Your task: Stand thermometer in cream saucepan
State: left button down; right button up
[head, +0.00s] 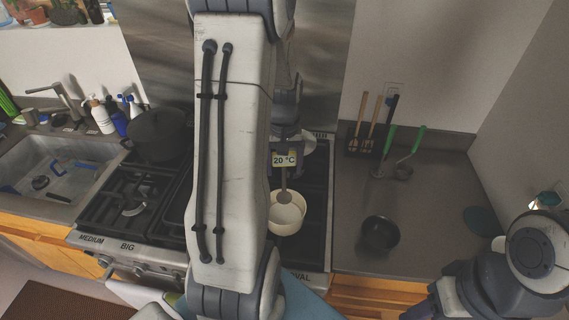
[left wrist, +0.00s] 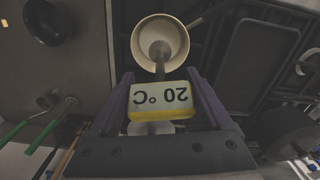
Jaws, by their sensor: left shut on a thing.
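The thermometer (head: 285,160) has a yellow-edged display reading 20 °C and a stem pointing down. My left gripper (head: 286,138) is shut on it at the display; in the left wrist view the fingers (left wrist: 160,98) flank the thermometer (left wrist: 160,97) on both sides. The cream saucepan (head: 287,228) sits on the right part of the stove, and also shows in the left wrist view (left wrist: 137,48). The stem's lower end overlaps the pan's opening in both views; I cannot tell whether it touches the bottom. My right arm shows at the lower right; its gripper is out of view.
A dark pot (head: 158,135) stands at the stove's back left. On the counter to the right are a black bowl (head: 381,234), a utensil holder (head: 362,140) and green-handled utensils (head: 387,150). A sink (head: 60,170) lies far left.

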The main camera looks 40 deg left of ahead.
aim_at(284, 198)
pick_arm(q)
jog(key=shift+f+b, duration=3.65)
jog(key=shift+f, duration=1.7)
grip_release()
notch_tip(284, 198, up, 10)
jog(key=shift+r+b, duration=0.25)
jog(key=shift+b, duration=0.75)
jog(key=shift+d, duration=0.1)
